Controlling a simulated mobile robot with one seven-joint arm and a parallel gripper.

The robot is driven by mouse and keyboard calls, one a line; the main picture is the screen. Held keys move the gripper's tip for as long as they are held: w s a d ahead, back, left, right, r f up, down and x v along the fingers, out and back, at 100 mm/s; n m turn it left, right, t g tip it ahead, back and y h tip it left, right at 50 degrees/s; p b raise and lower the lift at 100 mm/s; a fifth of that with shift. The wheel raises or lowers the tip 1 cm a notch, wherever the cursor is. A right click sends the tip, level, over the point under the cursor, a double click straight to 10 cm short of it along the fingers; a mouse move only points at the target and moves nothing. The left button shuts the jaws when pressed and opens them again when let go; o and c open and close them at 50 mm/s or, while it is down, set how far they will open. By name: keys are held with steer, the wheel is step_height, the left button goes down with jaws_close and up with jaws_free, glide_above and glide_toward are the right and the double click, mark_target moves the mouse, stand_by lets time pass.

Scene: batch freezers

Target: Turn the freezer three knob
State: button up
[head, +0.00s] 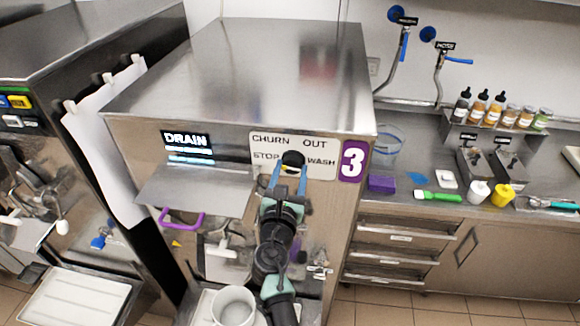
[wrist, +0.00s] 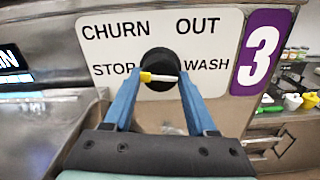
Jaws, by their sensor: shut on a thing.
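The black knob (head: 292,157) of freezer three sits on a white label plate (head: 264,140) marked CHURN, OUT, STOP and WASH. A purple sign with a white 3 (head: 353,161) is just right of the plate. In the wrist view the knob (wrist: 159,58) is round and dark, with a yellow and white bar (wrist: 158,77) lying nearly level across its lower part. My gripper (head: 290,170) reaches up to the knob from below. Its blue fingers (wrist: 161,80) are shut on the knob, one on each side. The knob's lower grip is partly hidden by the fingers.
A lit DRAIN display (head: 186,140) and a steel shelf (head: 195,190) are left of the knob. A white container (head: 233,306) stands below. Another freezer (head: 70,60) is at the left. A counter with bottles (head: 497,108) is at the right.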

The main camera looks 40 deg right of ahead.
steer(key=shift+r+n+p, duration=0.3)
steer(key=shift+n, duration=0.5)
steer(key=o, duration=1)
steer(key=shift+c, duration=0.2)
steer(key=o, duration=0.4)
steer(key=shift+d+f, duration=0.1)
steer(key=shift+f, duration=0.1)
